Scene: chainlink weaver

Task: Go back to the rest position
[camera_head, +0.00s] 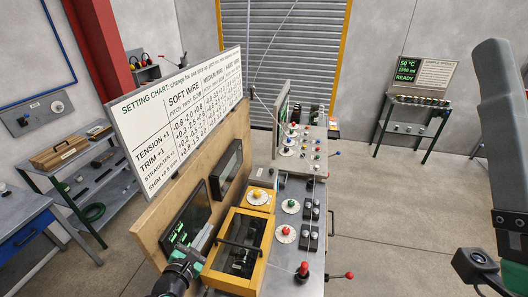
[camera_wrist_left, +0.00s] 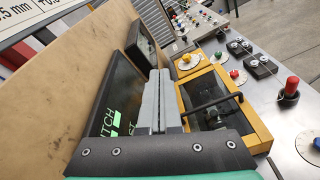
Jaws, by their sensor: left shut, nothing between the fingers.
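My left gripper (camera_head: 178,272) is low in the head view, in front of the wooden panel and left of the yellow-framed box. In the left wrist view its two grey fingers (camera_wrist_left: 158,100) lie together with nothing between them.
The console (camera_head: 290,268) carries dials, knobs and red-topped levers. The yellow-framed box (camera_head: 262,222) with a black handle and the wooden panel (camera_head: 150,228) with dark screens are close to my left gripper. A setting chart (camera_head: 190,100) tops the panel. Open floor (camera_head: 400,200) lies right.

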